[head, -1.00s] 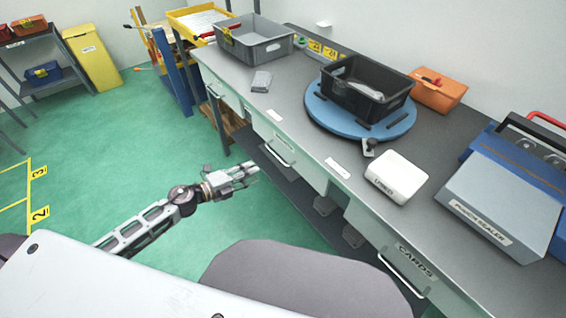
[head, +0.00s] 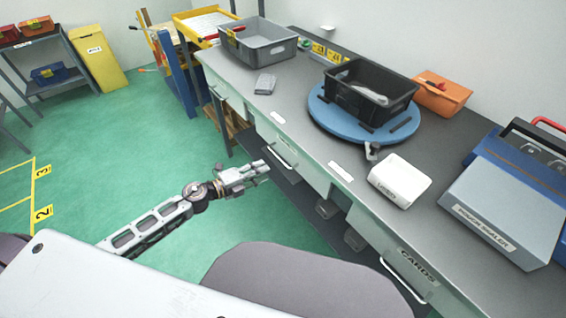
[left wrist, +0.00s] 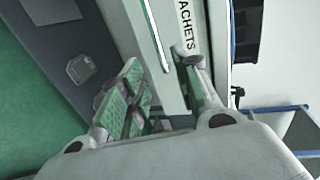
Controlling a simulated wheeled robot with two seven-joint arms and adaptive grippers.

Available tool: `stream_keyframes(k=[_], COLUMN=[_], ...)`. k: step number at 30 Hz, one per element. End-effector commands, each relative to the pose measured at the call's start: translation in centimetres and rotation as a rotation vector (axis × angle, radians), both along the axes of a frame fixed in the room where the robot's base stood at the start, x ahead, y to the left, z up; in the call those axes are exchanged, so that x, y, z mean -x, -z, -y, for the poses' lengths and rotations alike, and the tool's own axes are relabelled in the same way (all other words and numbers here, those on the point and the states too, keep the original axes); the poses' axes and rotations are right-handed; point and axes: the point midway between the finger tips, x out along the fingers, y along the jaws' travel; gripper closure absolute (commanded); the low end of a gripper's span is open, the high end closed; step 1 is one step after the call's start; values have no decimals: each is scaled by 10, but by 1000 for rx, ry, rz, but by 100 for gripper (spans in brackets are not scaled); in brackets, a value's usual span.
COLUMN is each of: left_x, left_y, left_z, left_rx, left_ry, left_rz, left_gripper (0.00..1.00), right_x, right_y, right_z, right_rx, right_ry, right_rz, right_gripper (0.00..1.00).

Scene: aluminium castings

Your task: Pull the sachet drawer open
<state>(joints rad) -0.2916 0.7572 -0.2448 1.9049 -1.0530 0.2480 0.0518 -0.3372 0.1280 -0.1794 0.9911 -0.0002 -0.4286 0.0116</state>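The sachet drawer (head: 304,163) is the middle drawer under the grey worktop and looks closed. Its bar handle (head: 280,158) faces the aisle. In the left wrist view, the drawer front (left wrist: 174,22) carries a label (left wrist: 187,25) of which "ACHETS" shows, and the handle (left wrist: 154,35) runs beside it. My left gripper (head: 266,168) is just in front of and slightly below the handle. In the wrist view its fingers (left wrist: 160,60) are apart, with the handle's lower end appearing between the tips. I see no contact. My right gripper is out of view.
The cards drawer (head: 417,265) is to the right and another drawer (head: 228,97) to the left. On the worktop (head: 262,105) stand a grey bin (head: 268,48), a black crate on a blue turntable (head: 330,117), and a white box (head: 400,180). The green floor (head: 120,140) beside the bench is clear.

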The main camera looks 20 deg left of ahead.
Motion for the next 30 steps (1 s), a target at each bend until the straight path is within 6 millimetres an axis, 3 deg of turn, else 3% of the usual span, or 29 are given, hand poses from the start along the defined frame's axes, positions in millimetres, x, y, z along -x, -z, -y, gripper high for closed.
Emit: stream_keyframes(k=[30], left_x=[-52], left_y=[14], left_z=[41], left_rx=[1], left_ry=[-1], left_rz=[0], left_gripper=[68], right_x=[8], right_y=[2], right_z=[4], right_rx=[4], right_ry=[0], right_rz=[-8], right_gripper=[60])
